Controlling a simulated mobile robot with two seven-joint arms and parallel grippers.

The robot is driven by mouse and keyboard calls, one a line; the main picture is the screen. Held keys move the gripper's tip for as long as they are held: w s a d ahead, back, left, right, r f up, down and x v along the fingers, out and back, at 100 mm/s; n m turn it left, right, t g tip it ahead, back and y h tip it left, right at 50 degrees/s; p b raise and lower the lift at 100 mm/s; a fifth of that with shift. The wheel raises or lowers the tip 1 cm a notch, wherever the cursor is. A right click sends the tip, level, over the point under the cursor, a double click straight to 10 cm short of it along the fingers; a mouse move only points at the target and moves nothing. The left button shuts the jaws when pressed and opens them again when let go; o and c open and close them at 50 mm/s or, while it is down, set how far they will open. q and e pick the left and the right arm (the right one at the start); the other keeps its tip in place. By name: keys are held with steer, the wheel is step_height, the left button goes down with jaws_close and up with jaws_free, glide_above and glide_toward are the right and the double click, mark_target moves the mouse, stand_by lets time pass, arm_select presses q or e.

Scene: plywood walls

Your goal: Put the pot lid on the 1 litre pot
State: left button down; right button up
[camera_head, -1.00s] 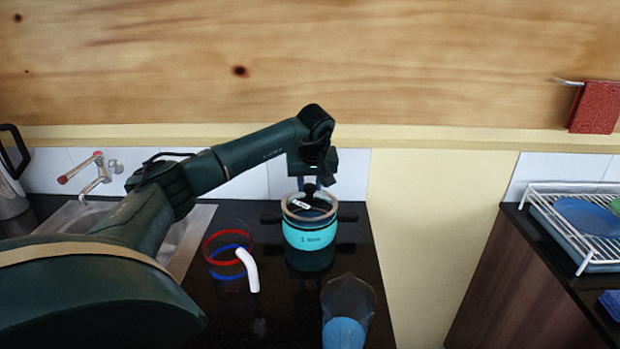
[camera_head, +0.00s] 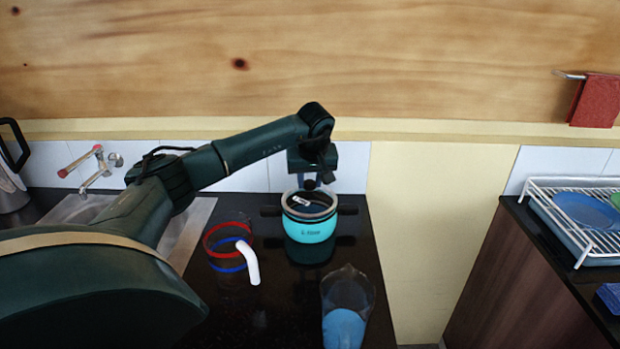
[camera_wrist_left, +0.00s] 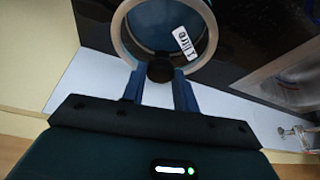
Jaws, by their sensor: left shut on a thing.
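The pot lid (camera_head: 318,209) is clear with a metal rim, a white label and a dark knob. It lies over the mouth of the turquoise pot (camera_head: 308,232), which stands on the dark counter with dark side handles. The lid looks nearly level; I cannot tell whether its rim touches the pot all round. My left gripper (camera_head: 311,183) is above the lid, shut on its knob. In the left wrist view, the fingers (camera_wrist_left: 159,82) are at the dark knob and the lid (camera_wrist_left: 185,42) fills the top middle. My right gripper is not in view.
A clear vessel with red and blue rings and a white handle (camera_head: 249,263) stands left of the pot. A clear jug with blue at its bottom (camera_head: 346,315) stands in front. A sink (camera_head: 195,228) is at left; a dish rack (camera_head: 576,243) is on the right counter.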

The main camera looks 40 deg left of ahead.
arm_select(q)
steer(key=shift+f, duration=0.65)
stand_by(0.3)
steer(key=c, duration=1)
jaws_free()
steer(key=b+v, duration=0.2)
steer(key=v, duration=1.1)
